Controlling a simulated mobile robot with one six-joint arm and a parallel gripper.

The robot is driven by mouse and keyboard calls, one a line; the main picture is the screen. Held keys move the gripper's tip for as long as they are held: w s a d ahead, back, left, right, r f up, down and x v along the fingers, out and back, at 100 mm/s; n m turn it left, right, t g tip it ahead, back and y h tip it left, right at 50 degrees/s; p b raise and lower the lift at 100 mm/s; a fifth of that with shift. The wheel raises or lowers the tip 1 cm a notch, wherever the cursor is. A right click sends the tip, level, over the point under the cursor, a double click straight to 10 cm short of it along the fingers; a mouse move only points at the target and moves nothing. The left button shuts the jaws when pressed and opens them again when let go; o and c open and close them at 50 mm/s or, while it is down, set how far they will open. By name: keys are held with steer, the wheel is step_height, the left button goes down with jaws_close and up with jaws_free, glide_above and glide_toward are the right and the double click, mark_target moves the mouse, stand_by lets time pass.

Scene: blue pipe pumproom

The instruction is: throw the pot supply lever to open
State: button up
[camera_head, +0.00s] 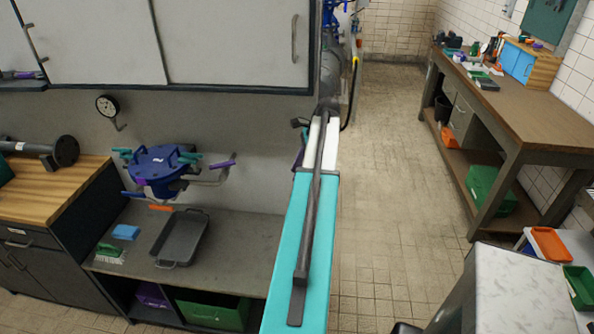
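A blue, round-topped pot (160,165) is mounted on the wall side at the left, above a grey bench. Pipes and several levers surround it. A purple-handled lever (222,164) sticks out to its right on a bent pipe. Teal handles show at its left (122,153) and right (189,158). A blue handle (132,194) is at its lower left. I cannot tell which is the supply lever, or its position. My teal arm link runs up the middle, right of the pot and apart from it. My gripper cannot be made out.
Below the pot, the grey bench (235,240) holds a grey tray (182,236), a blue sponge (126,232) and a green brush (108,250). A white cabinet (235,40) hangs above. A wooden workbench (510,110) stands at right. The tiled floor (400,180) between is clear.

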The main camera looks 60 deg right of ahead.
steer(key=w+a+f+n+g+y+b, duration=0.1)
steer(key=w+a+f+n, duration=0.2)
steer(key=w+a+f, duration=0.5)
steer(key=w+a+f+n+g+y+b, duration=0.1)
steer(key=w+a+f+n, duration=0.35)
steer(key=a+f, duration=0.45)
steer(key=w+a+f+n+g+b, duration=0.1)
steer(key=w+a+f+n, duration=0.15)
steer(key=a+f, duration=0.5)
steer(key=w+a+f+n+g, duration=0.25)
steer(key=a+f, duration=0.25)
steer(key=a, duration=0.5)
steer(key=s+a+f+n+g+h+b, duration=0.1)
steer(key=s+a+f+n, duration=0.25)
steer(key=a+f, duration=0.4)
steer(key=s+a+f+n+g+b, duration=0.1)
steer(key=s+a+f+n, duration=0.3)
steer(key=a, duration=0.7)
steer(key=s+a+f+n+g+h, duration=0.1)
steer(key=s+a+f+n, duration=0.3)
steer(key=s+a+n, duration=0.1)
steer(key=s+a+f+n+g+h+b, duration=0.1)
steer(key=s+a+f+n+h, duration=0.1)
steer(key=s+a+f+n, duration=0.2)
steer(key=s+a+n, duration=0.1)
steer(key=s+a, duration=0.1)
steer(key=s, duration=0.1)
steer(key=shift+s+a, duration=0.15)
steer(key=shift+s, duration=0.15)
steer(key=shift+c, duration=0.6)
